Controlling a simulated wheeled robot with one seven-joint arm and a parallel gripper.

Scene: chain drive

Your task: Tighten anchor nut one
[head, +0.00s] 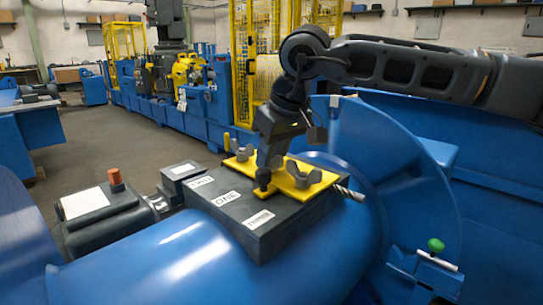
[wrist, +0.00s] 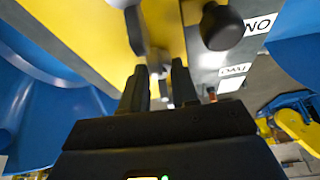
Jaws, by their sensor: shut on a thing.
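My gripper (head: 264,180) reaches down from the upper right onto the yellow plate (head: 323,181) on top of the dark grey block. In the wrist view, my gripper (wrist: 157,78) has its two black fingers closed around a small grey nut (wrist: 157,70). My fingers hide much of this nut, and I cannot read which number it bears. Two grey wing-shaped nuts show on the plate in the head view, one at the back left (head: 245,153) and one on the right (head: 300,173). A dark round knob (wrist: 221,27) stands beside the fingers in the wrist view.
The grey block (head: 265,235) has white labels and sits on a large blue cylinder (head: 170,270). A grey box with an orange-red cap (head: 115,178) stands at left. A green knob (head: 436,245) is at lower right. A blue curved guard (head: 390,150) rises behind my gripper.

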